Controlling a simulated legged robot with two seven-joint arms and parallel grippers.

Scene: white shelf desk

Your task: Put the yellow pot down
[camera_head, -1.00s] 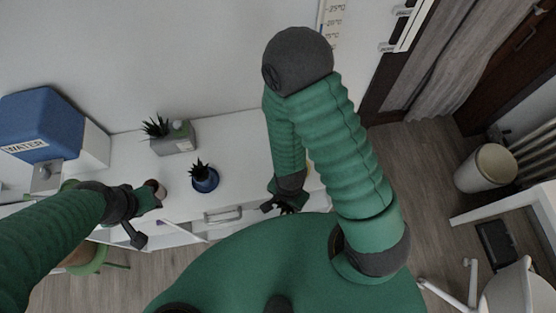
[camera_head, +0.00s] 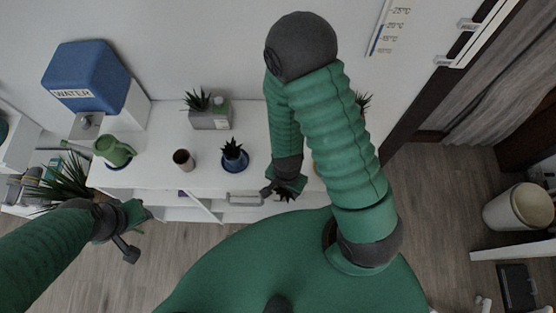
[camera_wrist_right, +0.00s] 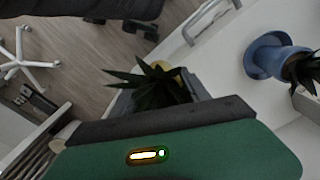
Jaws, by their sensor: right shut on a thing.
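In the right wrist view, a dark spiky plant (camera_wrist_right: 152,88) sits at my right gripper, with a small patch of the yellow pot (camera_wrist_right: 181,75) showing behind its leaves. In the head view my right gripper (camera_head: 283,191) is at the desk's front edge, shut, with dark leaves at its fingers. Most of the pot is hidden by the gripper and leaves. My left gripper (camera_head: 140,232) is open and empty, in front of the desk at the left.
On the white desk (camera_head: 205,178) stand a blue pot with a plant (camera_head: 235,163), a brown cup (camera_head: 183,160), a green jug (camera_head: 113,151), a grey planter (camera_head: 210,118) and a blue water dispenser (camera_head: 85,78).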

